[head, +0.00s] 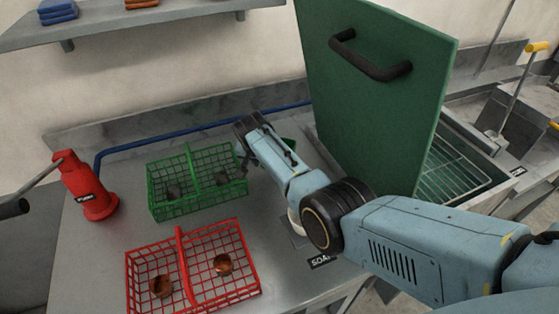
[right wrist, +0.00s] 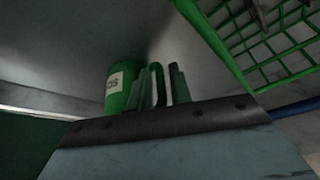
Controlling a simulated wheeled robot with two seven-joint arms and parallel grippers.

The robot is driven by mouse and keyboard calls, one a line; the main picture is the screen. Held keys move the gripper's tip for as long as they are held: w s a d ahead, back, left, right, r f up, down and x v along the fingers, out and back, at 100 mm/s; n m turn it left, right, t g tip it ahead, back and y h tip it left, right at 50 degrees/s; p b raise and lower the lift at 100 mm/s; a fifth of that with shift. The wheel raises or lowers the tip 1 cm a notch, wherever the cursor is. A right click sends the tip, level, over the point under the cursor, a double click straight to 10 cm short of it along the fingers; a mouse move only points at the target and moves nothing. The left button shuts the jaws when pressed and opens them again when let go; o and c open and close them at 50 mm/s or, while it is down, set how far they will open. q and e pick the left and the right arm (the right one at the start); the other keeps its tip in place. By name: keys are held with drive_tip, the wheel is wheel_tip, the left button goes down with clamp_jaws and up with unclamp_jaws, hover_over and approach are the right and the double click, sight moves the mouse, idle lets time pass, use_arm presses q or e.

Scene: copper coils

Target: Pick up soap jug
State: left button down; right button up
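A green jug with a white label, its lettering cut off, stands in the right wrist view (right wrist: 118,88). I take it to be the soap jug. Green upright shapes with a pale strip between them stand beside it, and I cannot tell if they are its handle. My right gripper (head: 244,145) is at the back of the counter, beside the green basket's right end. Its fingers are not clear, and I see no contact with the jug. My left gripper is not in view.
A green wire basket (head: 153,200) and a red wire basket (head: 130,275), each with dark or copper pieces inside, stand on the counter. A red pump-like device (head: 85,190) is at left. A green lid (head: 375,110) stands raised at right. A "SOA..." label (head: 320,262) marks the front.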

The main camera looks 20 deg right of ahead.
drive_tip(key=shift+c, duration=0.3)
clamp_jaws()
drive_tip(key=shift+r, duration=0.15)
